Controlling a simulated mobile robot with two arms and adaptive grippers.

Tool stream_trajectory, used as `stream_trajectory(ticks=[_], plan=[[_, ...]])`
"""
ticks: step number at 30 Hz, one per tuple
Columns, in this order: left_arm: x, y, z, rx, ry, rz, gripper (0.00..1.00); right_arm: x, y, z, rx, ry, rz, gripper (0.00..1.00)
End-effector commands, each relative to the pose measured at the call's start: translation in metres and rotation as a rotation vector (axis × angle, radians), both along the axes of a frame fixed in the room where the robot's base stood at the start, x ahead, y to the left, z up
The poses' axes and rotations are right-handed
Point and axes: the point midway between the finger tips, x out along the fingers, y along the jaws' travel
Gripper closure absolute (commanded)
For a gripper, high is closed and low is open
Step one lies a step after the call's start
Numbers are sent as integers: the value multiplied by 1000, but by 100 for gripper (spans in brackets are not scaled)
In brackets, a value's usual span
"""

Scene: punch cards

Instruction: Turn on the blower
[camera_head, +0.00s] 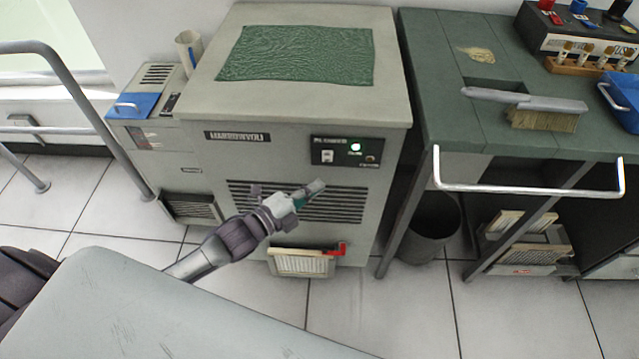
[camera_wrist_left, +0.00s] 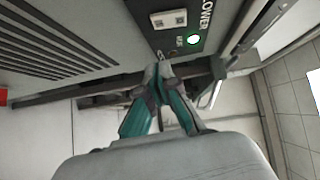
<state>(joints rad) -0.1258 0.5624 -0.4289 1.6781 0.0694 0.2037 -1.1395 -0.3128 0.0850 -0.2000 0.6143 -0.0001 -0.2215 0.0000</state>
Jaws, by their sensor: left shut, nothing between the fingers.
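The blower is a grey cabinet (camera_head: 220,165) in the middle of the head view. Its black control panel (camera_head: 338,151) on the upper front carries a white rocker switch (camera_head: 327,156), a lit green lamp (camera_head: 355,147) and a small orange-brown part (camera_head: 371,158). In the left wrist view the switch (camera_wrist_left: 169,19) and the glowing green lamp (camera_wrist_left: 194,39) show close up, with "LOWER" lettering. My left gripper (camera_head: 320,186) is shut and empty, just below the panel. In the wrist view its fingertips (camera_wrist_left: 161,62) meet below the switch, apart from it. My right gripper is not in view.
A green bench (camera_head: 440,75) with a metal rail (camera_head: 540,191) and a brush (camera_head: 545,108) stands at right, with a bin (camera_head: 432,228) below. A green textured mat (camera_head: 295,55) lies on the cabinet. A metal railing (camera_head: 85,105) stands at left.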

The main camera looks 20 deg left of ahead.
Motion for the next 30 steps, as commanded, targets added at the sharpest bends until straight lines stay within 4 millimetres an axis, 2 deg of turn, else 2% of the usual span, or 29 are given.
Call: stream_trajectory(ticks=[4,10,15,30], plan=[[-19,11,-3,1,4,1,100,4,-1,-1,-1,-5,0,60],[-49,27,-7,1,4,0,100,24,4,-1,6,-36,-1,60],[-67,37,-7,0,2,0,100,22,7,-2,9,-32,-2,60],[-73,41,-7,0,0,0,100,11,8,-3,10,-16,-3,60]])
